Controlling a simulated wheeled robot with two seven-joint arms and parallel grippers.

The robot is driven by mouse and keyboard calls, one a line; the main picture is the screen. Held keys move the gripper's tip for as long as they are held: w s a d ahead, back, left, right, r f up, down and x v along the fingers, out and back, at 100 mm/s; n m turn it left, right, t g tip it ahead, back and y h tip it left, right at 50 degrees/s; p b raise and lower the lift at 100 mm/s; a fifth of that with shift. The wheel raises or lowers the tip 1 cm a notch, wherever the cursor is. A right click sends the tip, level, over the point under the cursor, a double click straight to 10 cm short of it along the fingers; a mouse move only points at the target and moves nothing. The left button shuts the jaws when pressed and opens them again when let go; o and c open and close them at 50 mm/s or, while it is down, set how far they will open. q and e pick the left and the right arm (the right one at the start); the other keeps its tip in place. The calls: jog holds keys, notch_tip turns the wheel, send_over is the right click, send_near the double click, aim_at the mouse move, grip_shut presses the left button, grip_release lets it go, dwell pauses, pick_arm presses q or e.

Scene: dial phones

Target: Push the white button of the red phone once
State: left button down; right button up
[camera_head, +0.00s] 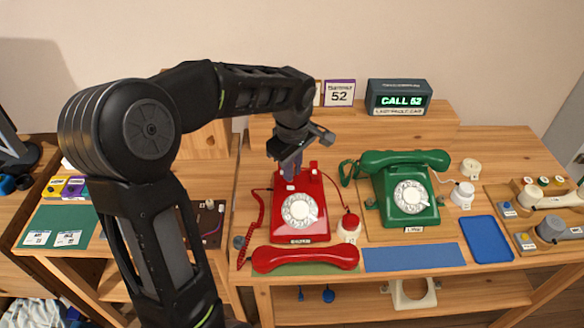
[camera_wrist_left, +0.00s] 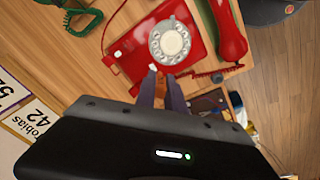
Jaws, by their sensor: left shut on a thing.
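The red phone (camera_head: 317,216) stands on the wooden table, and it fills the top middle of the left wrist view (camera_wrist_left: 191,68). Its dial (camera_head: 299,210) is white. A small white button (camera_head: 290,187) shows on the body behind the dial. In the wrist view a small white spot (camera_wrist_left: 152,67) lies at the fingertips. My left gripper (camera_head: 290,172) points down at the back left of the phone, its tips close to the button; I cannot tell whether they touch it. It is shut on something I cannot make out. My right gripper is out of view.
The red handset (camera_head: 305,258) lies off its cradle in front of the phone. The green phone (camera_head: 405,187) stands further right.

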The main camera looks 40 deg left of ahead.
pick_arm(q)
jog(key=shift+w+a+f+b, duration=0.2)
jog(key=shift+w+f+b, duration=0.1)
jog(key=shift+f, duration=0.4)
jog(key=shift+w+a+f+b, duration=0.2)
jog(key=shift+f+b, duration=0.15)
jog(key=shift+f, duration=0.4)
jog(key=shift+w+a+f+b, duration=0.2)
jog(key=shift+w+f+b, duration=0.1)
jog(key=shift+f, duration=0.4)
jog(key=shift+w+a+f+b, duration=0.1)
jog(key=shift+f+b, duration=0.3)
jog(key=shift+w+f, duration=0.1)
jog(key=shift+f, duration=0.15)
jog(key=r, duration=0.1)
jog(key=s+r+p, duration=0.1)
jog(key=r, duration=0.1)
jog(key=d+r+p, duration=0.1)
jog(key=r, duration=0.1)
jog(key=shift+s+d+r, duration=0.1)
jog(key=shift+s+r, duration=0.1)
jog(key=shift+s, duration=0.2)
jog(key=shift+s+d+r, duration=0.2)
jog(key=shift+s+r, duration=0.05)
jog(key=shift+r, duration=0.25)
